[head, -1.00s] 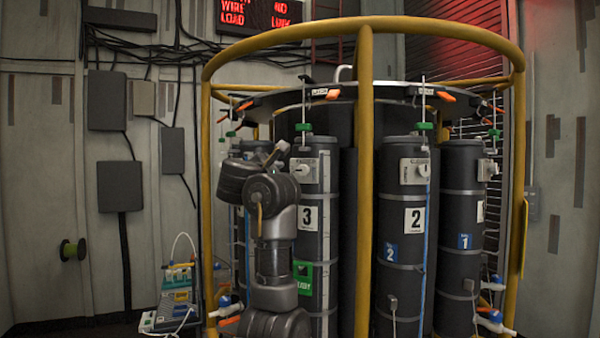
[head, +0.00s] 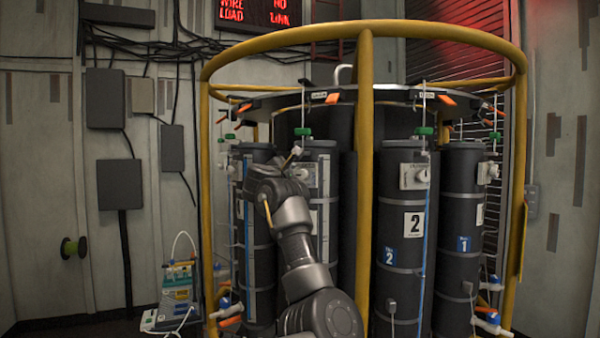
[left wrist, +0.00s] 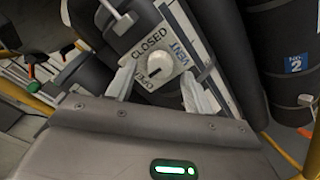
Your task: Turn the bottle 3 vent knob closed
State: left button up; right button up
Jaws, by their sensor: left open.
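Bottle 3 (head: 322,225) is a dark upright cylinder behind the yellow rail, partly hidden by my left arm. Its vent knob (left wrist: 158,66) is a white round dial on a pale plate (left wrist: 180,40) marked CLOSED, OPEN and VENT. In the head view the knob (head: 303,173) shows only partly beside my gripper. My left gripper (left wrist: 158,80) is open, with one pale finger on each side of the knob. I cannot tell whether the fingers touch it. In the head view the left gripper (head: 292,160) is at the bottle's upper part. My right gripper is not in view.
A yellow post (head: 366,200) and top ring (head: 300,42) cage the bottles. Bottle 2 (head: 404,270) stands to the right, with its own vent plate (head: 414,176). Bottle 1 (head: 461,285) is farther right. A small equipment case (head: 178,290) sits at the lower left.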

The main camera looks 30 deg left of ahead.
pick_arm(q)
jog(key=shift+w+a, duration=0.2)
jog(key=shift+w, duration=0.65)
jog(key=shift+w+p, duration=0.3)
jog(key=c, duration=1)
